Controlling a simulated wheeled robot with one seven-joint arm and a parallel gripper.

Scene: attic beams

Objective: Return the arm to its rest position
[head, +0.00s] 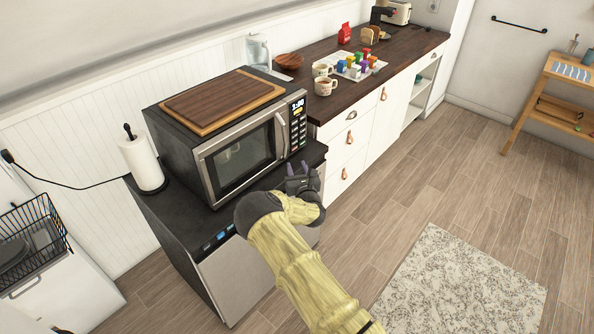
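My arm, in a yellow sleeve, reaches up from the bottom of the head view. My gripper (302,172) is at its far end, in front of the right side of the microwave (243,152), below its keypad. Its dark fingers point up and away and look spread apart, with nothing seen between them. The microwave door is shut. I cannot tell whether the gripper touches the microwave or the black top under it.
A cutting board (222,100) lies on the microwave. A paper towel roll (141,163) stands to its left. Mugs (325,86) and colourful pods (357,66) sit on the dark counter (350,103). Open floor and a rug (465,285) lie to the right.

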